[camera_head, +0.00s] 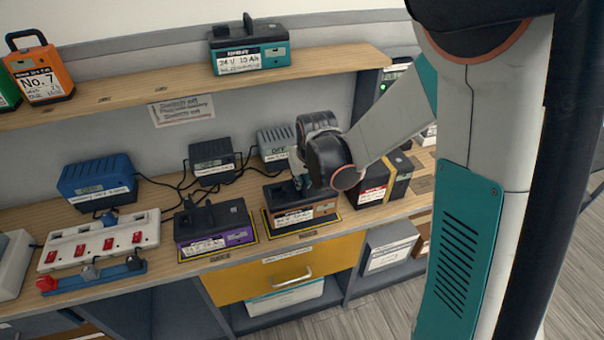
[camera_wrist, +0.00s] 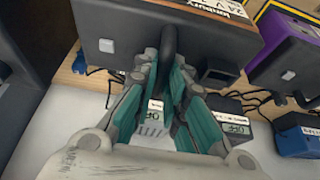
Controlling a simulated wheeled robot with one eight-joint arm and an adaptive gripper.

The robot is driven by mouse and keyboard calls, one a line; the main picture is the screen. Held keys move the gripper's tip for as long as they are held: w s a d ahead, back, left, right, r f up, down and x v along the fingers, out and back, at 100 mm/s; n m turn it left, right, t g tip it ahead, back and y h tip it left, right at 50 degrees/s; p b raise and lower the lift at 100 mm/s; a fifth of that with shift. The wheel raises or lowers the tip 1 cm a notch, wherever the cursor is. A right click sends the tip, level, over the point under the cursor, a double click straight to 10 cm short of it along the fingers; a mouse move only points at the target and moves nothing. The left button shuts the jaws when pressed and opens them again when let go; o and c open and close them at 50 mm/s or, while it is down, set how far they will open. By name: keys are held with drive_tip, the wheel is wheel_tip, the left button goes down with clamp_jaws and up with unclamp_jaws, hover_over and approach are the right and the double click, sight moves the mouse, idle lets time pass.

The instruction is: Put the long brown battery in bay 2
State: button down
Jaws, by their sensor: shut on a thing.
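The brown battery (camera_head: 290,217) has a dark top, a brown band and a white label. It sits upright on the wooden bench, within a yellow-edged bay (camera_head: 305,229); I cannot tell whether it touches fully. My gripper (camera_head: 301,184) is above it, with the fingertips partly hidden by my wrist. In the wrist view my gripper (camera_wrist: 168,78) is shut on the battery's black handle (camera_wrist: 168,42), and the dark battery body (camera_wrist: 110,22) fills the top. The bay numbers are not readable to me.
A purple battery (camera_head: 213,228) stands close on the left, and a dark red-banded battery (camera_head: 378,185) close on the right. Chargers (camera_head: 211,160) with cables stand behind. A shelf (camera_head: 150,92) carries a teal battery (camera_head: 249,50). A switch strip (camera_head: 100,240) lies at left.

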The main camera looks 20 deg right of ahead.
sight(300, 194)
wheel_tip(300, 194, down, 3)
drive_tip(key=shift+r+b, duration=0.15)
drive_tip(key=shift+b, duration=0.2)
drive_tip(key=shift+r, duration=0.1)
drive_tip(key=c, duration=1.6)
unclamp_jaws()
drive_tip(key=shift+c, duration=0.2)
